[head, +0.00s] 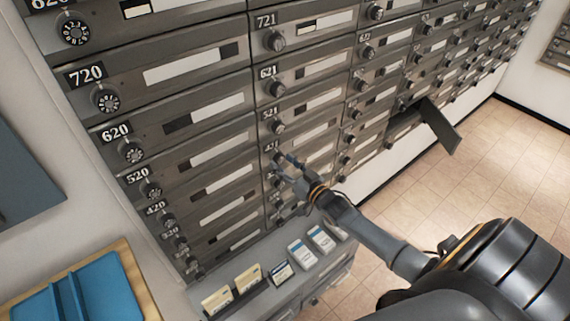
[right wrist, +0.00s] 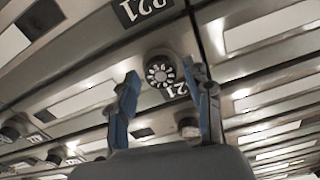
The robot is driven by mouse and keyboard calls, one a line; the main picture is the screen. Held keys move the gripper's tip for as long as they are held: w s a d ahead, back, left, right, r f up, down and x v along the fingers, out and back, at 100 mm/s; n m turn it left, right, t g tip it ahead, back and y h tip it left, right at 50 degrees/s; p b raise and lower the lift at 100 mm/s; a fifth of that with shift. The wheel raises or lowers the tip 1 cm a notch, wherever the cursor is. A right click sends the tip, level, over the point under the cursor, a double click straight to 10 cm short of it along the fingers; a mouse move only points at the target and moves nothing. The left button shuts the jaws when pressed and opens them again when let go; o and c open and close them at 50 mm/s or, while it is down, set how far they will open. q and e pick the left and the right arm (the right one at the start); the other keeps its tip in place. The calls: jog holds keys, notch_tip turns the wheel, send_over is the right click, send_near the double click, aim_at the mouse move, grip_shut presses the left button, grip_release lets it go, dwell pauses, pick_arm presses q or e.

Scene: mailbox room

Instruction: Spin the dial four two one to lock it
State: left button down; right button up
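The 421 label (head: 271,147) is in the second column of grey mailboxes in the head view. My right gripper (head: 285,159) is just below and beside this label, its fingertips covering most of the dial there. In the right wrist view, a round numbered dial (right wrist: 162,70) shows beyond and between the two blue-grey fingertips of my right gripper (right wrist: 167,85). The fingers are spread apart with a gap on both sides of the dial. I cannot tell whether they touch it. The label beside the dial is partly hidden. My left gripper is not in view.
Other dials stand close by, such as those of 521 (head: 277,127) and 520 (head: 150,188). An open mailbox door (head: 440,126) sticks out to the right. Cards (head: 249,279) stand on a ledge below. A blue tray (head: 85,292) is at lower left.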

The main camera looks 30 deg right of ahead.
jog(key=shift+s, duration=0.1)
jog(key=s, duration=1.1)
jog(key=shift+s+d, duration=0.4)
jog(key=shift+d, duration=0.05)
jog(key=s+a+f+g+h+b, duration=0.1)
jog(key=s+f+g, duration=0.45)
jog(key=f, duration=0.95)
jog(key=s+a+f+g+h+b, duration=0.1)
jog(key=s+a+f+g, duration=0.15)
jog(key=s+f, duration=0.9)
jog(key=s+a+f+n+g+b, duration=0.1)
jog(key=s+a+f+g, duration=0.3)
jog(key=s+f, duration=0.7)
jog(key=s+a+f+n+g+b, duration=0.1)
jog(key=s+a+f+g, duration=0.4)
jog(key=s+f, duration=0.5)
jog(key=s+a+n, duration=0.1)
jog(key=s+a, duration=0.1)
jog(key=shift+a+f+y, duration=0.35)
jog(key=shift+y, duration=0.05)
jog(key=shift+w, duration=0.1)
